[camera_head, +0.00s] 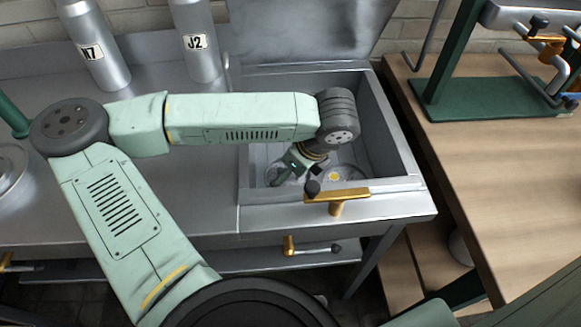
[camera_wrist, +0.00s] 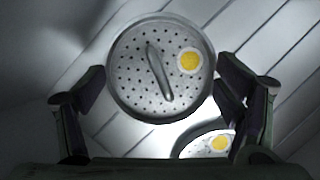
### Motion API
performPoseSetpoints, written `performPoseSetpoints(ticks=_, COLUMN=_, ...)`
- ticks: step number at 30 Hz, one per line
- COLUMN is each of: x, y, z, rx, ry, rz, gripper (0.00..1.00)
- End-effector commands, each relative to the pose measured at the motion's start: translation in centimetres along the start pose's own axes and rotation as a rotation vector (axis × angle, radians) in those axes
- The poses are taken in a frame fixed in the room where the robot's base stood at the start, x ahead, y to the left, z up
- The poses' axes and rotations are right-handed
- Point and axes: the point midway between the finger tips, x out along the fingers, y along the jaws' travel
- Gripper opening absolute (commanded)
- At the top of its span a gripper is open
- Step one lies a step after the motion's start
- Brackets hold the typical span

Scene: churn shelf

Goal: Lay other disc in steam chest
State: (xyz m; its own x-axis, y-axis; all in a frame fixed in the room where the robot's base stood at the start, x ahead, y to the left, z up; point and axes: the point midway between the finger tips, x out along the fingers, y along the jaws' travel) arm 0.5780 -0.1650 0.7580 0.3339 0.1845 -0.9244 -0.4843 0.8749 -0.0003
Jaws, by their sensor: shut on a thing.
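The steam chest (camera_head: 385,120) is an open metal basin with its lid (camera_head: 300,30) raised behind it. My gripper (camera_head: 284,178) reaches down inside the chest. A second disc (camera_wrist: 205,143) with a yellow spot is below and to the right, partly hidden by the right finger. In the head view a disc with a yellow spot (camera_head: 334,177) lies low in the chest.
Two metal cylinders marked N7 (camera_head: 95,50) and J2 (camera_head: 195,42) stand at the back left. A gold handle (camera_head: 337,196) is at the chest's front edge. A wooden table (camera_head: 480,170) with a green-based stand (camera_head: 480,100) is to the right.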

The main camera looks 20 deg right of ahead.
Motion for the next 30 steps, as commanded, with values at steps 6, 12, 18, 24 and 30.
performPoseSetpoints(ticks=6, x=0.29, y=-0.01, z=-0.12, rx=0.0, ry=-0.001, rz=-0.001, gripper=0.49)
performPoseSetpoints(ticks=12, x=0.58, y=-0.02, z=-0.22, rx=-0.001, ry=-0.001, rz=-0.001, gripper=0.49)
performPoseSetpoints(ticks=18, x=0.42, y=-0.02, z=-0.17, rx=-0.001, ry=0.0, rz=-0.001, gripper=0.96)
performPoseSetpoints(ticks=24, x=0.42, y=-0.02, z=-0.17, rx=0.0, ry=0.0, rz=0.0, gripper=1.0)
performPoseSetpoints(ticks=30, x=0.33, y=-0.02, z=-0.13, rx=0.0, ry=0.0, rz=0.0, gripper=1.0)
